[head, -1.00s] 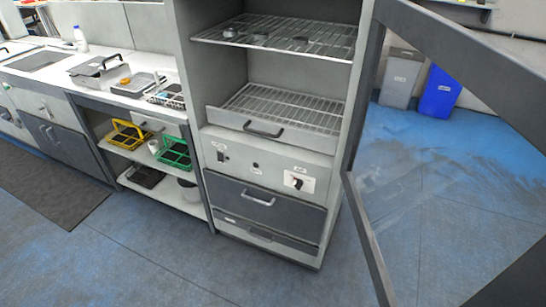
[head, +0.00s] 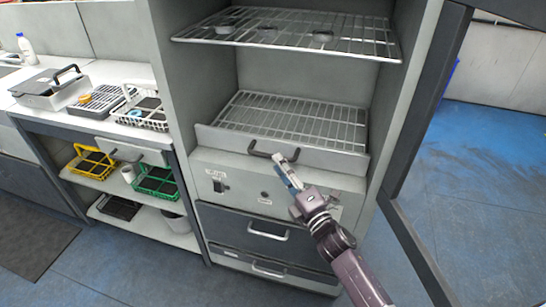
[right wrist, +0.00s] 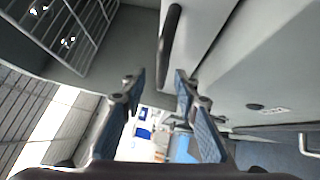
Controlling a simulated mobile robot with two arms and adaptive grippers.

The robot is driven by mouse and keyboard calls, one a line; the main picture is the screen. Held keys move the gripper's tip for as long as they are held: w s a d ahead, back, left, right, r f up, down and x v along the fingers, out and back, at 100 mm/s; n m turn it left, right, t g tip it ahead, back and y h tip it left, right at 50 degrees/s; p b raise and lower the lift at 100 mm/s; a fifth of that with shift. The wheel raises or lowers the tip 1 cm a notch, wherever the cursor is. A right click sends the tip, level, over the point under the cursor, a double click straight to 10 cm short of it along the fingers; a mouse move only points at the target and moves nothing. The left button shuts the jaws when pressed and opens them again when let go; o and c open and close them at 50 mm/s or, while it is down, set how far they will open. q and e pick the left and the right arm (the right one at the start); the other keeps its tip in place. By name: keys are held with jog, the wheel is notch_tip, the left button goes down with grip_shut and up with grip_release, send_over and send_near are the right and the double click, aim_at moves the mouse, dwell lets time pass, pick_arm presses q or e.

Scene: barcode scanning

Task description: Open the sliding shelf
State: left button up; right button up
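The sliding shelf (head: 335,161) is the lower wire rack in the tall grey cabinet, with a pale front panel and a dark bar handle (head: 268,154). It sits inside the cabinet and looks pushed in. My right gripper (head: 287,158) is just in front of the panel, by the right end of the handle. In the right wrist view my right gripper (right wrist: 158,86) is open and empty, its two fingers apart. The dark handle (right wrist: 169,45) lies just beyond the fingertips, nearer the right finger. No contact with it shows. My left gripper is not in view.
An upper wire shelf (head: 290,33) carries several small round items. The glass door (head: 425,130) stands open on the right. Below the shelf are a control panel with a switch (head: 219,186) and a drawer (head: 262,232). A counter with racks (head: 100,102) is at left.

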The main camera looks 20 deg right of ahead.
jog(key=x, duration=0.5)
jog(key=shift+f, duration=0.15)
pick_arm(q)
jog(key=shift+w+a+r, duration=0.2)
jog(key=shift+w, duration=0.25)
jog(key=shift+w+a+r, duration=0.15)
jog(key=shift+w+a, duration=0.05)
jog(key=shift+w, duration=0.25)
pick_arm(e)
grip_shut()
